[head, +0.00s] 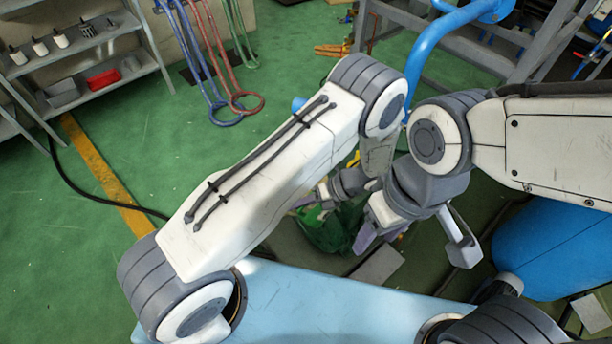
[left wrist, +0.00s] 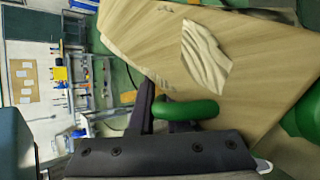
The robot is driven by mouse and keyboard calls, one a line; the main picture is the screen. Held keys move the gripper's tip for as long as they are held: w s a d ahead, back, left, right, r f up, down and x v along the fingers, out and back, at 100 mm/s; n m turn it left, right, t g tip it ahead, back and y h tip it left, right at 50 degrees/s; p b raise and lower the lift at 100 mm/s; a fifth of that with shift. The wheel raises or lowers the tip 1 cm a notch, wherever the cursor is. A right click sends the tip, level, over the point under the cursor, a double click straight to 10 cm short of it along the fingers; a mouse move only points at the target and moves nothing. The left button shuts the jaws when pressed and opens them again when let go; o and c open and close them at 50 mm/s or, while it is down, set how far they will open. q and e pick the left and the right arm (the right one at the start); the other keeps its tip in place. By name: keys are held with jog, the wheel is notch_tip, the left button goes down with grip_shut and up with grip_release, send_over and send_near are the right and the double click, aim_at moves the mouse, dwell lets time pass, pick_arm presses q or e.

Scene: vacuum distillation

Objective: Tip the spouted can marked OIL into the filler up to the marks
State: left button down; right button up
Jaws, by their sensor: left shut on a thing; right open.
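A green can (head: 325,232) shows in the head view below my left wrist, partly hidden by my arms. Its green handle (left wrist: 186,110) and part of a rounded green body (left wrist: 303,118) show in the left wrist view. My left gripper (left wrist: 165,118) is shut on that handle; in the head view it is mostly covered by my arm. The can's OIL marking and its spout cannot be made out. My right gripper (head: 415,245) is open and empty, close to the right of the can. I cannot make out the filler or its marks.
A big blue tank (head: 555,245) stands at the right, near my right arm. A blue pipe (head: 440,45) and grey frame are at the back. A grey shelf (head: 90,60) stands at the left. A wood-grained surface (left wrist: 260,60) with a pale crumpled thing (left wrist: 207,55) shows in the left wrist view.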

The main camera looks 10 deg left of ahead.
pick_arm(q)
jog(key=shift+w+d+r+g+y, duration=0.1)
jog(key=shift+w+r+g+y, duration=0.05)
jog(key=shift+r, duration=0.35)
jog(key=shift+w+d+r+g+y, duration=0.1)
jog(key=shift+r+g+y, duration=0.05)
jog(key=shift+r, duration=0.3)
jog(key=shift+w+r, duration=0.1)
jog(key=shift+r, duration=0.05)
jog(key=shift+w+d+r+m+g+y, duration=0.15)
jog(key=shift+w+r, duration=0.05)
jog(key=shift+r, duration=0.3)
jog(key=shift+w+d+r+m+g+y, duration=0.15)
jog(key=shift+r, duration=0.3)
dwell(0.6)
jog(key=shift+w+d+r+m+g+y, duration=0.15)
jog(key=shift+w+d+r+y, duration=0.1)
jog(key=shift+r, duration=0.25)
jog(key=shift+w+d+r+m+g+y, duration=0.15)
jog(key=shift+w+r+y, duration=0.1)
jog(key=shift+r, duration=0.25)
jog(key=shift+b, duration=0.3)
jog(key=shift+w+d+r+g+y+b, duration=0.2)
jog(key=shift+w+r+b, duration=0.1)
jog(key=shift+r, duration=0.2)
jog(key=shift+w+d+r+g+y+b, duration=0.1)
jog(key=shift+w+d+r+g+b, duration=0.15)
jog(key=shift+r, duration=0.2)
